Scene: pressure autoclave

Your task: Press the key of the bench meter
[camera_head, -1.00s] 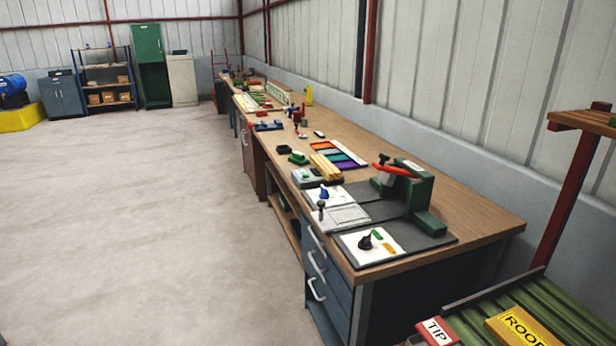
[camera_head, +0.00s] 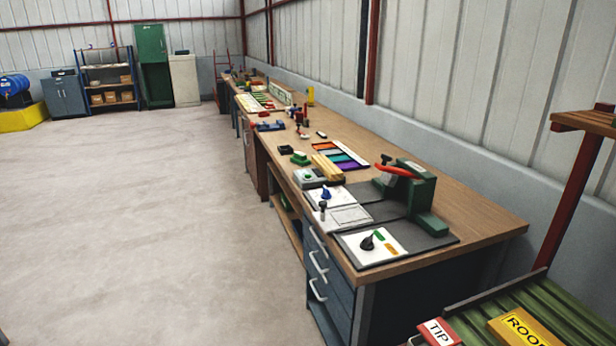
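A long wooden workbench (camera_head: 460,209) runs from the right foreground to the far wall. A small pale grey box with a green part on top (camera_head: 308,177) stands near its front edge. It may be the bench meter, but its key and any display are too small to tell. Neither of my grippers is in view.
On the bench's near end are a white panel with a black knob (camera_head: 389,251), a blue-knobbed panel (camera_head: 316,196) and a green press with a red handle (camera_head: 412,187). Green slatted racking (camera_head: 563,296) with signs is at lower right. The floor (camera_head: 130,220) at left is clear.

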